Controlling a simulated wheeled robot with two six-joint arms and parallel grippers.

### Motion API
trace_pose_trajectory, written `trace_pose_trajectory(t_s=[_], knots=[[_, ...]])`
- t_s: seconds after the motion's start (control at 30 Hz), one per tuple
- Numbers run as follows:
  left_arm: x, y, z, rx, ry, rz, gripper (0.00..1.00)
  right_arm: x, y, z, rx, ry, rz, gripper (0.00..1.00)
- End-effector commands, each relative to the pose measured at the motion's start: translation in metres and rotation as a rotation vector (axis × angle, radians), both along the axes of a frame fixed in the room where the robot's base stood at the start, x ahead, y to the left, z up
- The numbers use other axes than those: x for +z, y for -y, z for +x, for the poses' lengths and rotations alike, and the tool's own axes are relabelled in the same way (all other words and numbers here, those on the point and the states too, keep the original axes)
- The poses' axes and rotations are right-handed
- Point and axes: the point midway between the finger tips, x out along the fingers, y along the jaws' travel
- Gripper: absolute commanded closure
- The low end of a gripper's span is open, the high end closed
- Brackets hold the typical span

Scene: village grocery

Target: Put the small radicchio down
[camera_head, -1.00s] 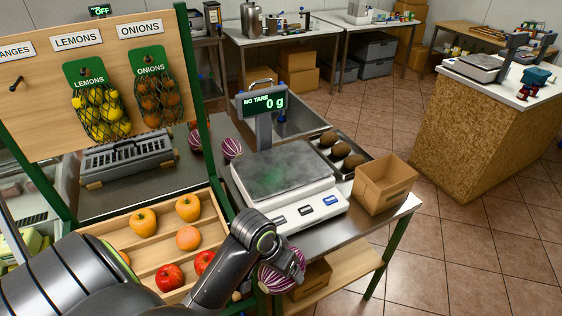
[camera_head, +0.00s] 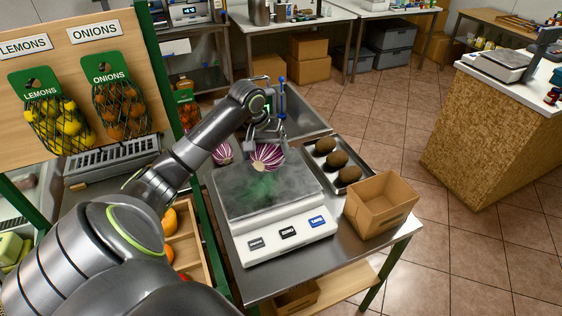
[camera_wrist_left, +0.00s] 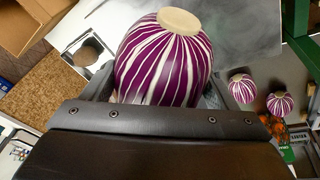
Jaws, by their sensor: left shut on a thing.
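The small radicchio (camera_head: 266,158), purple with white stripes, is held by my left gripper (camera_head: 266,145) at the far part of the scale's grey plate (camera_head: 262,199). In the left wrist view the radicchio (camera_wrist_left: 163,62) fills the jaws, its pale stem end facing the top of the picture. I cannot tell whether it touches the plate. The scale's display is mostly hidden behind my left arm. My right gripper is not in view.
Another radicchio (camera_head: 222,152) lies left of the scale; two show in the left wrist view. A cardboard box (camera_head: 381,206) stands right of the scale. A metal tray (camera_head: 312,143) of brown round items lies behind it. Net bags hang at left.

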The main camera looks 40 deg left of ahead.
Motion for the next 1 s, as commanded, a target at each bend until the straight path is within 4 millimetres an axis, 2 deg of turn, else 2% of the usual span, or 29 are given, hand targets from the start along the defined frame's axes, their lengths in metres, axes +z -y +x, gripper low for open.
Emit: trace_pose_trajectory(t_s=[0.1, 0.17, 0.3, 0.4, 0.5, 0.57, 0.8, 1.0], knots=[[-0.008, 0.0, 0.0, 0.002, -0.003, -0.002, 0.51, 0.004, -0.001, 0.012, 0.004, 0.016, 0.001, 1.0], [-0.019, 0.0, -0.001, 0.002, -0.005, -0.002, 0.51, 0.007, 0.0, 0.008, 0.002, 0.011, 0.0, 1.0], [-0.045, 0.001, -0.002, 0.0, -0.004, -0.003, 0.51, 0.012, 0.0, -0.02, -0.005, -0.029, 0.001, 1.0], [-0.057, 0.0, -0.001, 0.0, -0.002, 0.0, 0.51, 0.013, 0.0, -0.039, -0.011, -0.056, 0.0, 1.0], [-0.064, 0.0, -0.001, -0.001, 0.0, 0.0, 0.51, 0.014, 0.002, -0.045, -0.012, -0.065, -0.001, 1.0], [-0.069, 0.0, -0.001, 0.0, -0.002, 0.001, 0.51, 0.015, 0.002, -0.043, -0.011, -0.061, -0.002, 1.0], [-0.099, 0.001, -0.002, -0.001, -0.001, 0.001, 0.51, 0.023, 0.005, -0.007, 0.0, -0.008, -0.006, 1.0], [-0.1, 0.0, -0.001, -0.002, 0.001, 0.003, 0.51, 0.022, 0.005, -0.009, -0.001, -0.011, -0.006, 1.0]])
